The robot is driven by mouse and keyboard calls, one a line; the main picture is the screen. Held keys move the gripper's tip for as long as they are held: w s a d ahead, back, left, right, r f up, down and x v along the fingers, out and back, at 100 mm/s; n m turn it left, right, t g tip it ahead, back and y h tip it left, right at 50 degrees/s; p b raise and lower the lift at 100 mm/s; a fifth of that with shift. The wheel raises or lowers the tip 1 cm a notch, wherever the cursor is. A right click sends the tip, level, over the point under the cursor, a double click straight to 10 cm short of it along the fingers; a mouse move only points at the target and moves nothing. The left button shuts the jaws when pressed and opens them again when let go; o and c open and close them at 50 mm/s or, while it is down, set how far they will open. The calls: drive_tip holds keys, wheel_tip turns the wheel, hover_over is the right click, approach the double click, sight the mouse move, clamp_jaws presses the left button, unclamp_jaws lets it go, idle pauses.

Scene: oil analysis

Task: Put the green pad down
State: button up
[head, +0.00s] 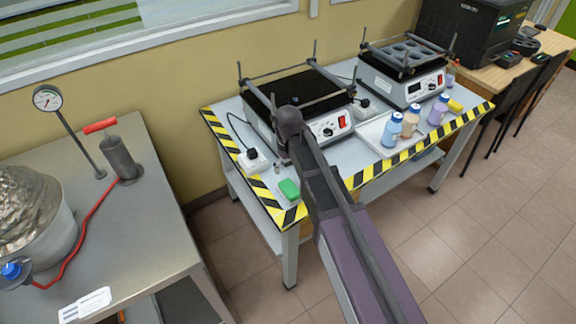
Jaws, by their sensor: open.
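The green pad (289,189) is a small bright green block. It lies on the front left corner of the table with the yellow and black striped edge (232,137), just inside the stripes. My arm reaches in from the bottom right over this table. My gripper (282,161) is at its far end, behind and a little above the pad in the picture, and apart from it. It is open and appears empty. My wrist and arm hide much of it.
A shaker with a black top (300,92) stands behind my gripper, and a white power socket (252,160) lies to the left. A second shaker (400,78) and a white tray (372,130) with bottles are to the right. A steel table (140,215) is at left.

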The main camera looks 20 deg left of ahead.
drive_tip(key=shift+r+p, duration=0.35)
drive_tip(key=shift+r, duration=0.25)
idle(0.6)
drive_tip(key=s+d+m, duration=0.3)
drive_tip(key=d+m, duration=0.2)
drive_tip(key=d, duration=1.3)
drive_tip(key=s+d+m, duration=0.3)
drive_tip(key=d+m, duration=0.1)
drive_tip(key=d, duration=1.5)
drive_tip(key=shift+s+m, duration=0.15)
drive_tip(key=shift+m, duration=0.25)
wheel_tip(320, 180, up, 4)
drive_tip(key=p, duration=0.4)
drive_tip(key=shift+r, duration=0.15)
